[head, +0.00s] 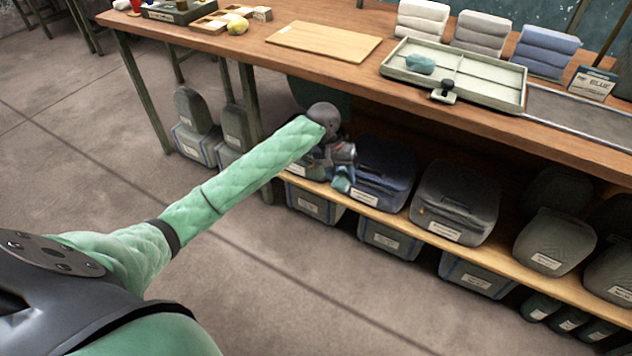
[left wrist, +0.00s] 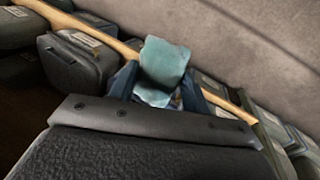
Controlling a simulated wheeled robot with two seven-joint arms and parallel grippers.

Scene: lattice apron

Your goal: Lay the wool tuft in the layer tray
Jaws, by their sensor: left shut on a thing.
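A teal soft piece, which looks like a wool tuft (head: 342,184), is held in my left gripper (head: 343,172), which is shut on it. It also shows in the left wrist view (left wrist: 164,62), upright between the fingers. The gripper is in front of the lower shelf, below the tabletop edge. The layer tray (head: 490,80) is pale grey-green with dividers and stands on the table, up and to the right of the gripper. Another teal tuft (head: 420,64) lies in its left part. My right gripper is out of view.
The wooden table (head: 340,75) overhangs a lower shelf (head: 400,212) with dark grey bags (head: 456,205). A dark clamp-like piece (head: 444,92) is at the tray's front edge. A wooden board (head: 324,42), a yellow tuft (head: 238,26) and folded stacks (head: 545,52) are on the table.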

